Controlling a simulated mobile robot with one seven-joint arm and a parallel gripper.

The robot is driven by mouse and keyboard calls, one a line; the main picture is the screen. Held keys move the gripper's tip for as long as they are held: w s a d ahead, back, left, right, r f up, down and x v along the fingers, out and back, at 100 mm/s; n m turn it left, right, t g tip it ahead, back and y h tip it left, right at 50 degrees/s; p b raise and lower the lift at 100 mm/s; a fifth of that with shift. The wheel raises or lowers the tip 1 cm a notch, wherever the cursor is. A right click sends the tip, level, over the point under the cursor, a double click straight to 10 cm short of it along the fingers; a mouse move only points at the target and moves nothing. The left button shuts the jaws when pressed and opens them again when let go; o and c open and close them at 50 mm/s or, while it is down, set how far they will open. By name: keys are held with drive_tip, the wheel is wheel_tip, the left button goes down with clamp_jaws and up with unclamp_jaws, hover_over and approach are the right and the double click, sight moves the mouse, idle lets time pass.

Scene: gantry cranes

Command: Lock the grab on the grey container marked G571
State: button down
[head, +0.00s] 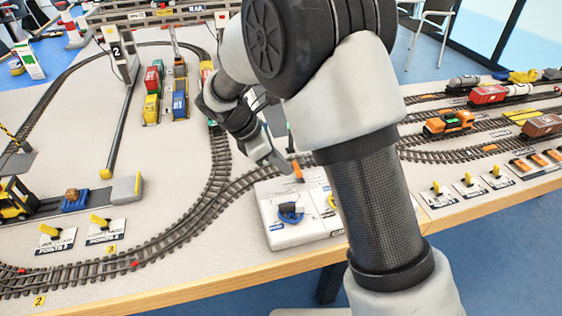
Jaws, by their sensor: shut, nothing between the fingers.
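My gripper (281,166) is shut and empty, its tips close to an orange lever (297,171) on a white control box (285,236) at the table's front. I cannot tell whether they touch. The box also carries a blue knob (290,212) and a yellow control (332,201), partly hidden by my arm. Colourful containers stand in two groups at the left back: a red, green and yellow group (152,92) and a blue and yellow group (180,102) with greyish parts. No marking G571 can be read. The grab is not clearly visible; my arm hides part of the crane area.
A gantry leg marked 2 (117,52) stands at the left. Curved track (185,226) runs past the control box. A forklift (14,198) and small yellow-lever panels (105,230) are at left front. Wagons (488,94) fill the right tracks.

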sight(295, 166)
drive_tip(key=r+p, duration=0.1)
drive_tip(key=d+r+y+p, duration=0.1)
drive_tip(key=p, duration=0.1)
drive_tip(key=shift+w+d+g+y, duration=0.15)
drive_tip(key=shift+d+g+y, duration=0.1)
drive_tip(key=shift+g+y, duration=0.05)
drive_tip(key=y+p, duration=0.1)
drive_tip(key=d+p, duration=0.1)
drive_tip(key=p, duration=0.1)
drive_tip(key=shift+w+d+r+y, duration=0.2)
drive_tip(key=shift+y, duration=0.2)
drive_tip(key=d+y+p, duration=0.1)
drive_tip(key=p, duration=0.1)
drive_tip(key=d+g+y+p, duration=0.1)
drive_tip(key=shift+w+p, duration=0.3)
drive_tip(key=shift+p, duration=0.1)
drive_tip(key=shift+a+f+b, duration=0.2)
drive_tip(key=shift+f+b, duration=0.15)
drive_tip(key=shift+a, duration=0.1)
drive_tip(key=shift+r, duration=0.15)
drive_tip(key=shift+r+p, duration=0.75)
